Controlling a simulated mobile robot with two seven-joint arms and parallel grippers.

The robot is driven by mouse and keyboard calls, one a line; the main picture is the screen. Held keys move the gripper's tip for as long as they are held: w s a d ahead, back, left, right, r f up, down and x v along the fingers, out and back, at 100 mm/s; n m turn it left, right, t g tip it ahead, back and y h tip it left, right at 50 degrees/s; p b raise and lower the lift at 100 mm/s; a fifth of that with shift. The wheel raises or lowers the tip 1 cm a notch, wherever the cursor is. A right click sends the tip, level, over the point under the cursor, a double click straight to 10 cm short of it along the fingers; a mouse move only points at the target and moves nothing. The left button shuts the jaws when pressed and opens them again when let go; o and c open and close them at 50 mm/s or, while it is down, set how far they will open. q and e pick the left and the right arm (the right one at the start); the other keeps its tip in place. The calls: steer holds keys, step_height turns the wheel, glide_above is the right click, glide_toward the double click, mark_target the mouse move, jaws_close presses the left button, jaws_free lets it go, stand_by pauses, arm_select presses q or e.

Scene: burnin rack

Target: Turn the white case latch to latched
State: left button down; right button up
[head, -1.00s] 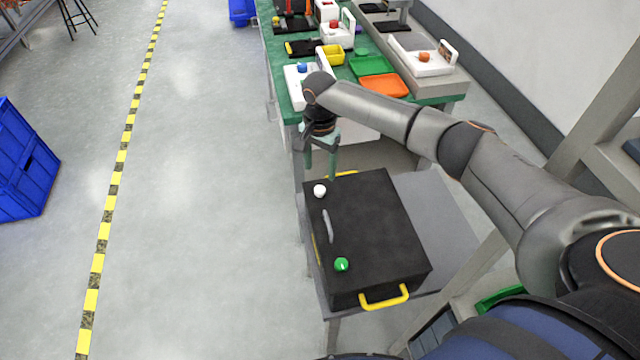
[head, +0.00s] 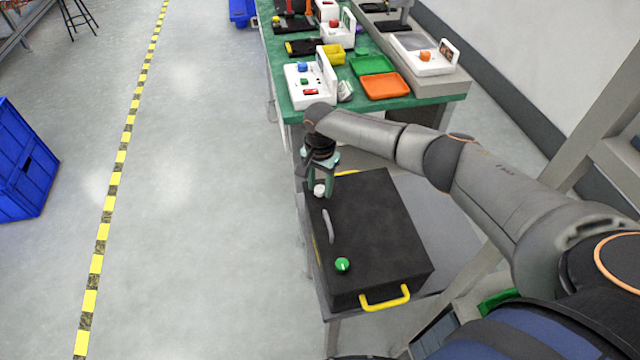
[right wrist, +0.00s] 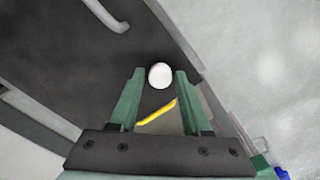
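The black case (head: 375,235) lies on a small grey stand. The white case latch (head: 319,190) is a round white knob near the far left corner of its top. My right gripper (head: 320,192) is above that corner with its green fingers pointing down at the knob. In the right wrist view the fingers (right wrist: 156,82) are apart, and the white knob (right wrist: 160,75) shows between their tips. I cannot tell whether either finger touches it. A green knob (head: 342,265) sits near the front left corner of the case. My left gripper is not in view.
A grey handle (head: 328,227) stands up between the two knobs. Yellow handles are at the near side (head: 385,298) and far side of the case. A green workbench (head: 300,101) with trays and devices stands behind.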

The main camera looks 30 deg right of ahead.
jaws_close()
stand_by(0.3)
steer(key=shift+r+n+p, duration=0.1)
steer(key=shift+n+p, duration=0.8)
steer(key=shift+p, duration=0.15)
steer(key=shift+n+p, duration=0.5)
steer(key=shift+n, duration=0.3)
steer(key=n, duration=0.2)
steer(key=shift+n, duration=0.4)
steer(key=n, duration=0.8)
steer(key=shift+p, duration=0.3)
steer(key=shift+n, duration=1.9)
